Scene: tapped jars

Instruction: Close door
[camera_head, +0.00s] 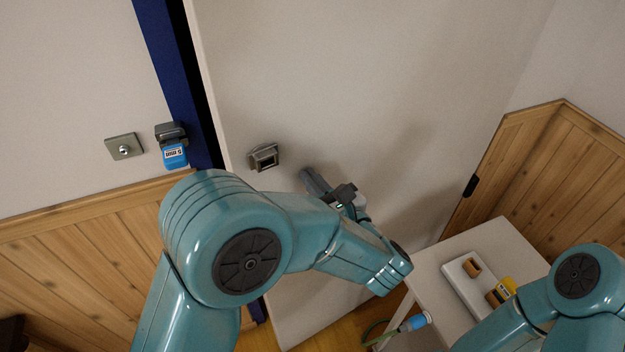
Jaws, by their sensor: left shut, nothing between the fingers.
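The white door (330,70) fills the middle of the view. A dark gap shows between its left edge and the dark blue door frame (178,85), so it looks slightly ajar. A metal latch piece (263,157) sits on the door near that edge. A blue padlock (175,155) hangs from a grey metal fitting by the frame. My left gripper (311,182) is shut and empty, close to the door face and right of the latch piece. I cannot tell whether it touches the door. My right arm shows at the lower right, but its gripper is out of view.
A pale small table (445,262) stands at the right, with a white tray (462,272) holding brown pieces and a yellow item (507,285). A blue-ended object (414,322) with a green cord is by its edge. Wood panelling (565,165) lines the right wall.

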